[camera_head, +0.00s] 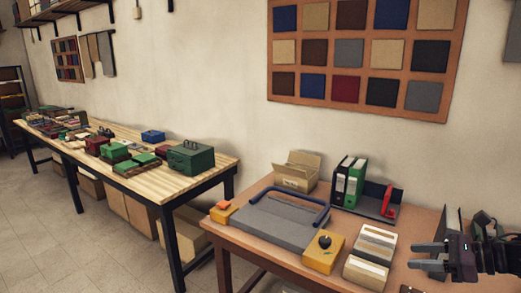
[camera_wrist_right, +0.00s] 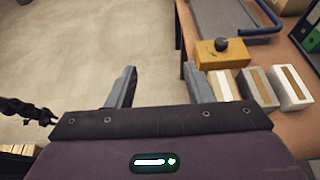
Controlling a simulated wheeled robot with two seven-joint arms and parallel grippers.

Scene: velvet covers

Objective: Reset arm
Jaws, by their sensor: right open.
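My right gripper (camera_head: 428,257) shows at the lower right of the head view, above the right part of the brown table (camera_head: 262,190). Its two dark fingers point left, are apart and hold nothing. In the right wrist view the fingers of my right gripper (camera_wrist_right: 160,88) are spread wide, with bare floor and the table's edge between and beyond them. My left gripper is in neither view.
The table carries a grey device with a blue handle (camera_head: 283,215), a yellow block with a black knob (camera_head: 323,251), small boxes (camera_head: 366,273), an open carton (camera_head: 297,171) and binders (camera_head: 350,180). A wooden workbench (camera_head: 150,183) stands left. Floor (camera_head: 40,215) is clear.

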